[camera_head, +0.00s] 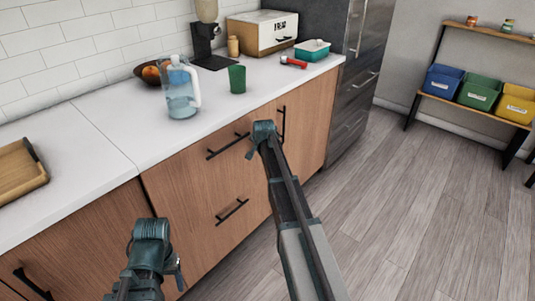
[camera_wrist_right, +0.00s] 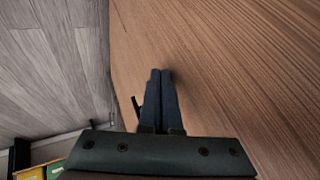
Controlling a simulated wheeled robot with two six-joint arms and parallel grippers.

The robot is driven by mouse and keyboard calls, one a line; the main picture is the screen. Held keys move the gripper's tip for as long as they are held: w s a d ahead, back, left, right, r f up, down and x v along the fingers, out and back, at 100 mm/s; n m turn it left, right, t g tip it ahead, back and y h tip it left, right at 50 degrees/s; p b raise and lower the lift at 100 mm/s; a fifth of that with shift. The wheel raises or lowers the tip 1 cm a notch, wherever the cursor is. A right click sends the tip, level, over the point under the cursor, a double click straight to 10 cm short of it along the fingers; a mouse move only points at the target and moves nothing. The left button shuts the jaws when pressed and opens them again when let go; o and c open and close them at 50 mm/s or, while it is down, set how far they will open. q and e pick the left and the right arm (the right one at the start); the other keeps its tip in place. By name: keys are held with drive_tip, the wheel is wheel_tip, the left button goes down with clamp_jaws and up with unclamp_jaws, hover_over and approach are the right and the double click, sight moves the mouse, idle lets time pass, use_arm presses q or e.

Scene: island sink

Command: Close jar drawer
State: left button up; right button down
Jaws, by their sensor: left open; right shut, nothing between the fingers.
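The wooden cabinet under the counter has an upper drawer front (camera_head: 180,180) with a black bar handle (camera_head: 228,146). A lower drawer front (camera_head: 205,245) has another black handle (camera_head: 232,211). Both fronts look about flush with the cabinet, and no drawer inside shows. My right gripper (camera_head: 262,132) is at the upper drawer's right end, by a vertical handle (camera_head: 282,123). In the right wrist view its fingers (camera_wrist_right: 160,75) are shut and empty, pointing at a wood front (camera_wrist_right: 220,60); contact is unclear. My left gripper (camera_head: 152,232) is open and empty, low before the cabinet.
The white counter (camera_head: 105,140) holds a water jug (camera_head: 181,92), a green cup (camera_head: 237,79), a fruit bowl (camera_head: 152,76), a bread box (camera_head: 262,33) and a wooden tray (camera_head: 20,172). A shelf with bins (camera_head: 478,90) stands at the right. The floor (camera_head: 420,190) is clear.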

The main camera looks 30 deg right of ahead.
drive_tip(key=w, duration=0.1)
drive_tip(key=w+a, duration=0.1)
drive_tip(key=w, duration=0.1)
drive_tip(key=shift+w+a, duration=0.1)
drive_tip(key=shift+a, duration=0.05)
drive_tip(key=shift+w+r, duration=0.1)
drive_tip(key=shift+w, duration=0.05)
idle(0.3)
drive_tip(key=p, duration=0.8)
approach(252, 144)
drive_tip(key=s+d+f, duration=0.1)
drive_tip(key=s+d, duration=0.1)
drive_tip(key=s, duration=0.1)
drive_tip(key=shift+w+d+f, duration=0.1)
